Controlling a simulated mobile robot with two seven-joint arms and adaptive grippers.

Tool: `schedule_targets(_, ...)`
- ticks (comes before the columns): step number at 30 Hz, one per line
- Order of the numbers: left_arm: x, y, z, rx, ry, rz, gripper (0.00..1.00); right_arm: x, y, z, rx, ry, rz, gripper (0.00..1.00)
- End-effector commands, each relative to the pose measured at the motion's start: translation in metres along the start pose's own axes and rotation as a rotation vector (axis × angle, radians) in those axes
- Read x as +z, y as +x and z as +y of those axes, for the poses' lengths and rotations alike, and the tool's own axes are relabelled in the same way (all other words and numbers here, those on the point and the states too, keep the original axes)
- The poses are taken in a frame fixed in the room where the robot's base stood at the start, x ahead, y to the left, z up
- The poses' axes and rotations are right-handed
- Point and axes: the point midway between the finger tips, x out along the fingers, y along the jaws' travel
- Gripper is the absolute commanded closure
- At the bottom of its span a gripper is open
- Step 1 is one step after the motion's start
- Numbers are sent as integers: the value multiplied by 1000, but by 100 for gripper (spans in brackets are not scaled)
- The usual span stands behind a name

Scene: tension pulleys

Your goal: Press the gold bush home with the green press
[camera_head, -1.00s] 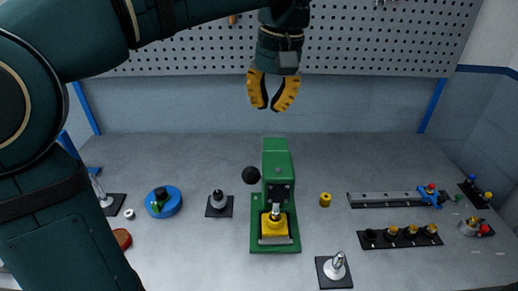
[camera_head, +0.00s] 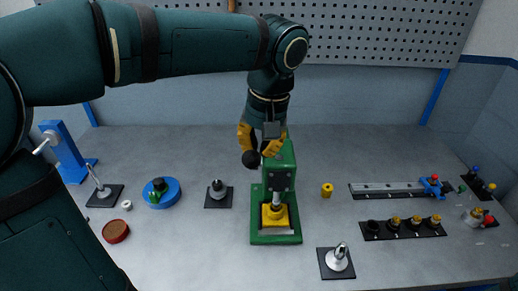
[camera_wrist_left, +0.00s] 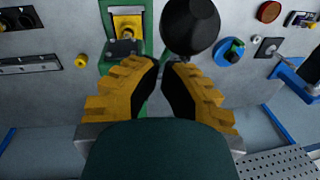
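The green press (camera_head: 279,178) stands mid-table with its ram down on a yellow block (camera_head: 274,215). I cannot make out the gold bush separately under the ram. The press lever ends in a black ball knob (camera_head: 250,158) on its left side. My left gripper (camera_head: 261,146) is just above and behind the knob, fingers pointing down. In the left wrist view the fingers (camera_wrist_left: 163,68) are apart with a gap and nothing between them. The knob (camera_wrist_left: 190,28) lies just beyond the fingertips there; contact cannot be told. My right gripper is out of view.
A yellow cylinder (camera_head: 327,190) stands right of the press. A black strip of parts (camera_head: 402,229) and a grey rail (camera_head: 385,190) lie farther right. A blue round fixture (camera_head: 162,193) and a black-based post (camera_head: 218,194) stand left. A pegboard (camera_head: 390,35) is behind.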

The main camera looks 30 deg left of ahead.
Motion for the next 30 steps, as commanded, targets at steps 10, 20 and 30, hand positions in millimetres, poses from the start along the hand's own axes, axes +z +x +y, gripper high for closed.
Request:
schedule_targets(10,3,3,0,0,0,1,100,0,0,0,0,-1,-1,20)
schedule_targets(20,15,16,4,-12,-7,80,100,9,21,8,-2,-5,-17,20)
schedule_targets(30,36,39,10,-37,-35,260,100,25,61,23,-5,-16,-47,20)
